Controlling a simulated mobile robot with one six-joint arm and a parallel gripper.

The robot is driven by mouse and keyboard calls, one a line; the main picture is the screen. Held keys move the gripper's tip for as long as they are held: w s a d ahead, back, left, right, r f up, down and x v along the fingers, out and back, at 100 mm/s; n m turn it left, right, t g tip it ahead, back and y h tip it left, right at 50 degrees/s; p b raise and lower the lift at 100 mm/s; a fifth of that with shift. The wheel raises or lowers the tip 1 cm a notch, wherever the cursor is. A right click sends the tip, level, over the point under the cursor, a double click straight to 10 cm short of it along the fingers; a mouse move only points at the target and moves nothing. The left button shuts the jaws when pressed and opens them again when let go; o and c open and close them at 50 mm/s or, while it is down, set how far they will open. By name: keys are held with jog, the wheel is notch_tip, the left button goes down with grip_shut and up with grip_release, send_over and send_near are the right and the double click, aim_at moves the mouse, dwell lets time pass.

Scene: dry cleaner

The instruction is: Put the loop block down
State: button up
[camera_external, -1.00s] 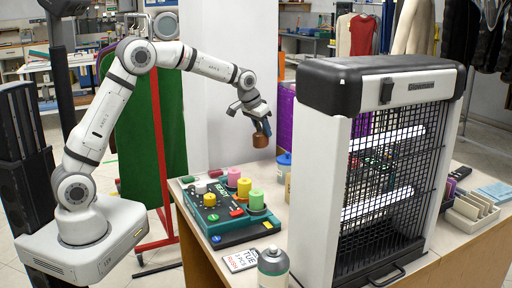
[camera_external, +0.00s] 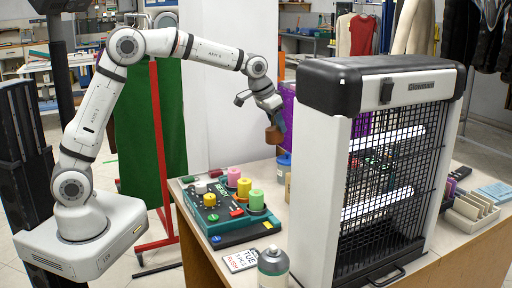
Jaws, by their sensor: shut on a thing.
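My gripper (camera_external: 274,122) is shut on a small brown block (camera_external: 274,135), which I take to be the loop block. It holds the block in the air above the back part of the table (camera_external: 270,240), to the left of the large caged lamp unit. The block is small in view, so its shape and any loop are hard to make out. A blue-lidded container (camera_external: 284,160) stands on the table below the block.
A teal device (camera_external: 222,225) with yellow, pink and green spools stands at the table's left. The caged lamp unit (camera_external: 340,85) fills the right. A spray can (camera_external: 272,268) and a label card (camera_external: 241,260) are at the front. A divided tray (camera_external: 472,210) lies far right.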

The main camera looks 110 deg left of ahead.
jog(key=w+d+m+t+h+p, duration=0.15)
jog(key=w+d, duration=0.25)
jog(key=d, duration=0.6)
jog(key=w+d+m+g+p, duration=0.1)
jog(key=w+d+m, duration=0.25)
jog(key=d, duration=0.65)
jog(key=d+m+h+p, duration=0.2)
jog(key=d+m, duration=0.2)
jog(key=d, duration=1.7)
jog(key=shift+t, duration=0.45)
jog(key=f, duration=1)
jog(key=s+f, duration=0.1)
jog(key=f, duration=0.4)
jog(key=shift+d+f, duration=0.1)
jog(key=shift+f, duration=0.05)
jog(key=o, duration=0.6)
jog(key=shift+f, duration=0.15)
jog(key=shift+c, duration=0.2)
jog(key=o, duration=0.5)
jog(key=shift+c, duration=0.2)
